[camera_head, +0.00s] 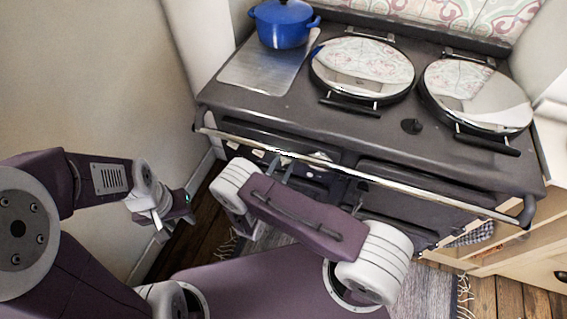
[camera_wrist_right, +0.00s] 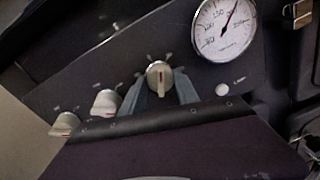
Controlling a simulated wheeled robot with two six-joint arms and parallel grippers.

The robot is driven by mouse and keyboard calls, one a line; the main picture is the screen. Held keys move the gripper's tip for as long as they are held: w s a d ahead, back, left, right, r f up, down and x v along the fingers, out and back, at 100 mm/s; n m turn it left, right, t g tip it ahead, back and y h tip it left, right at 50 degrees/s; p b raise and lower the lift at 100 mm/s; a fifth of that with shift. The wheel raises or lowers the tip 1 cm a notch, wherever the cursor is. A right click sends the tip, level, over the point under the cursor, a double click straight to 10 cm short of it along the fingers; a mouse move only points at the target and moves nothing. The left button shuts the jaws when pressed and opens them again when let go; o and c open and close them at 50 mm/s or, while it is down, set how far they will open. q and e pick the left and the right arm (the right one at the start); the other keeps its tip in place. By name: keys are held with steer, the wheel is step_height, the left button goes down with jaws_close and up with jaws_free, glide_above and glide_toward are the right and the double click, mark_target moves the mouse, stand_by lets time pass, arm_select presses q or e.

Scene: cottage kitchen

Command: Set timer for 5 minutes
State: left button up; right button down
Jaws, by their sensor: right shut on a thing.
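In the right wrist view, my right gripper (camera_wrist_right: 160,92) has its two grey fingers on either side of a cream knob (camera_wrist_right: 159,76) with a red pointer line, and it is shut on that knob. The knob sits on the dark front panel of the stove (camera_head: 290,103), with small marks around it too blurred to read. Two similar knobs (camera_wrist_right: 108,102) are to its left on the panel. In the head view, my right forearm reaches to the stove front and hides most of the knob area. My left gripper (camera_head: 165,216) hangs left of the stove, away from it, seemingly holding nothing; its finger gap is unclear.
A round white gauge (camera_wrist_right: 223,29) is right of the held knob, with a small white button (camera_wrist_right: 222,90) below it. A blue pot (camera_head: 283,24) and two round lids (camera_head: 362,68) are on the stove top. A metal rail (camera_head: 375,178) runs along the stove front.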

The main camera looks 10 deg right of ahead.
steer(key=c, duration=0.9)
jaws_free()
steer(key=v, duration=0.9)
